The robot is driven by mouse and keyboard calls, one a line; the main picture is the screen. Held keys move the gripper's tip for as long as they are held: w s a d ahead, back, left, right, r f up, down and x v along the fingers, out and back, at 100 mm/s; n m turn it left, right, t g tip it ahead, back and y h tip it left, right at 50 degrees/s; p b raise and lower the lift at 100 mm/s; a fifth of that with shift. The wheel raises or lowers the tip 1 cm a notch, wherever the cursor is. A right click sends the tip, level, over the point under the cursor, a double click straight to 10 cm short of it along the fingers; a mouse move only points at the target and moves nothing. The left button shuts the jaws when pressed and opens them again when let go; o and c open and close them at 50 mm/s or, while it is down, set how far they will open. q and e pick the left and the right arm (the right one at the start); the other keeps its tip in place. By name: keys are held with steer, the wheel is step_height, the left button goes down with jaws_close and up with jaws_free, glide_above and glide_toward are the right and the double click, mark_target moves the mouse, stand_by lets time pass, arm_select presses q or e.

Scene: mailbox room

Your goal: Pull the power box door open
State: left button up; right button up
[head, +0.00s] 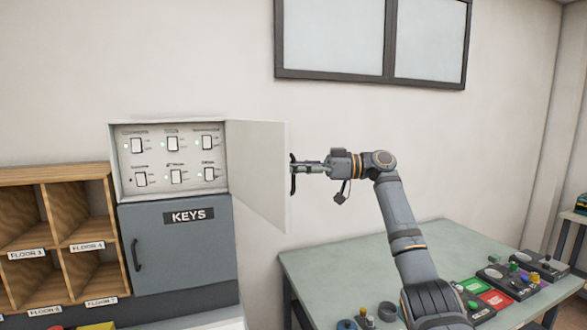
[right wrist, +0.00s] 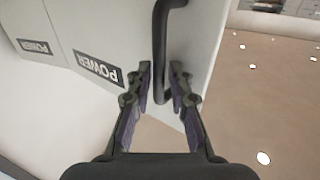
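The power box (head: 118,160) is on the wall, its front open to a white panel of several switches with green lights. Its white door (head: 262,165) is swung out to the right, hinged beside the panel. In the right wrist view the door's outer face (right wrist: 110,30) carries a POWER label (right wrist: 97,68). In the head view my right gripper (head: 308,167) is at the door's free edge. My left gripper is out of view.
A grey KEYS cabinet (head: 185,255) stands below the power box. Wooden pigeonholes (head: 60,180) are at the left. A table (head: 320,270) with button boxes (head: 508,282) is at the right. The wall between door and window is bare.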

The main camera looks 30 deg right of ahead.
steer(key=v, duration=1.2)
